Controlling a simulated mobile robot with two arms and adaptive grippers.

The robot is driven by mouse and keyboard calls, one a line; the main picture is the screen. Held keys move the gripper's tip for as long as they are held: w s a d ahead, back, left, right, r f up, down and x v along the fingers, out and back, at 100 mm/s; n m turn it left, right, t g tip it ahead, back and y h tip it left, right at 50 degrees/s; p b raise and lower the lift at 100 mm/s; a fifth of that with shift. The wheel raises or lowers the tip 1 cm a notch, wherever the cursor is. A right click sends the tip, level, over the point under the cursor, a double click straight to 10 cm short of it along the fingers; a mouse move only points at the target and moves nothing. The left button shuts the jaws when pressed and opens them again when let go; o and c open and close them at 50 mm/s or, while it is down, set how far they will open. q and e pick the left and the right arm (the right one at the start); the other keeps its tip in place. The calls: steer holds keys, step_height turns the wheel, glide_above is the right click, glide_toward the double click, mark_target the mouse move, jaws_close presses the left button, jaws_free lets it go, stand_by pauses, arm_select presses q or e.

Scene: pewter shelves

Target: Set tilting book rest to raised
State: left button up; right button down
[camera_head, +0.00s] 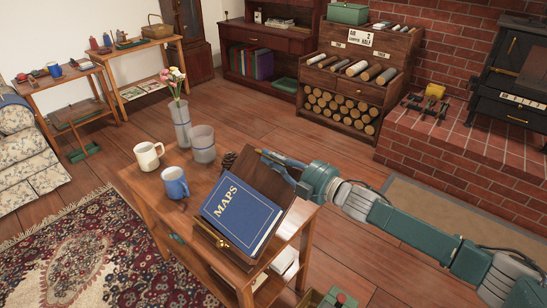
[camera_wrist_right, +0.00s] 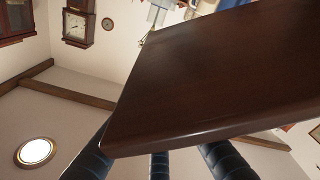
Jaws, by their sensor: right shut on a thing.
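The book rest (camera_head: 268,181) is a dark wooden board on the small wooden table, standing tilted with a blue book marked MAPS (camera_head: 240,214) leaning on its face. A brass piece (camera_head: 222,241) shows at its lower edge. My right gripper (camera_head: 266,157) is at the board's upper edge, reaching in from the right, and is shut on it. In the right wrist view the board (camera_wrist_right: 205,75) fills the middle and right, with the dark fingers (camera_wrist_right: 158,160) at its near edge. The board's back and any support are hidden. My left gripper is not in view.
On the same table (camera_head: 150,195) stand a white mug (camera_head: 148,156), a blue mug (camera_head: 175,183), a glass vase with flowers (camera_head: 181,120) and an empty glass (camera_head: 203,144), left of the rest. A pine cone (camera_head: 229,160) lies close behind it. Open floor lies beyond the table.

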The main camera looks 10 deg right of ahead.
steer(key=shift+s+a, duration=0.25)
steer(key=shift+a, duration=0.2)
steer(key=c, duration=1.9)
jaws_free()
steer(key=shift+s+r, duration=0.1)
steer(key=shift+r, duration=0.05)
steer(key=shift+d, duration=0.1)
steer(key=shift+d, duration=0.2)
steer(key=v, duration=1.1)
steer(key=shift+s, duration=0.25)
steer(key=shift+d, duration=0.15)
